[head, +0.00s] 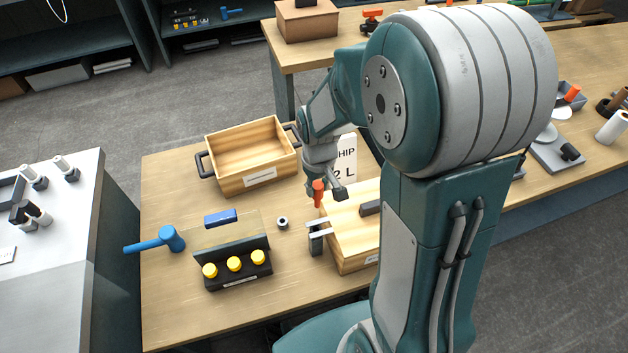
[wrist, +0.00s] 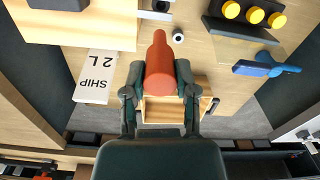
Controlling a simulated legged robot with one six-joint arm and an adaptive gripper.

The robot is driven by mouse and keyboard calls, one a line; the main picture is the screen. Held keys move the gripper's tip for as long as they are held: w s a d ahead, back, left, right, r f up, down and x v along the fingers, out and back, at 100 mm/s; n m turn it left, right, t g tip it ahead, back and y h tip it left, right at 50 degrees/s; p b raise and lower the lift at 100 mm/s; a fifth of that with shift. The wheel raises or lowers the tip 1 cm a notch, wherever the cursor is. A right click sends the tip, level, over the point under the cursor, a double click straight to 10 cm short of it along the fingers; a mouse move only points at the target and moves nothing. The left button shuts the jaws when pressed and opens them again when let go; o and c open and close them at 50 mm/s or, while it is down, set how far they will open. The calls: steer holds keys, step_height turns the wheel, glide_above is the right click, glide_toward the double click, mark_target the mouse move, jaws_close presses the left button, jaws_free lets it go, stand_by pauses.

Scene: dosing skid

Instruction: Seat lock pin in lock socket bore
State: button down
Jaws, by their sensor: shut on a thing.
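My gripper (head: 322,183) is shut on an orange-red pin (head: 317,196), taken to be the lock pin. In the wrist view, the fingers of my gripper (wrist: 158,82) clasp both sides of the pin (wrist: 159,58), whose narrower end points away from the palm. The pin is held above the table near the lidded wooden box (head: 350,252). A grey metal latch block (head: 316,243) stands at that box's left edge, below the pin. I cannot tell which holds the lock socket bore.
An open wooden crate (head: 262,182) stands behind. A black rack (head: 240,277) with yellow knobs and a blue mallet (head: 170,238) lie left. A "SHIP 2 L" sign (wrist: 97,75) stands near the box. The table between crate and rack is partly clear.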

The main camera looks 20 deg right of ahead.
mark_target(316, 206)
steer(key=shift+w+a, duration=0.1)
steer(key=shift+a, duration=0.1)
steer(key=shift+f, duration=2.95)
steer(key=shift+f, duration=4.85)
steer(key=shift+c, duration=1.5)
jaws_free()
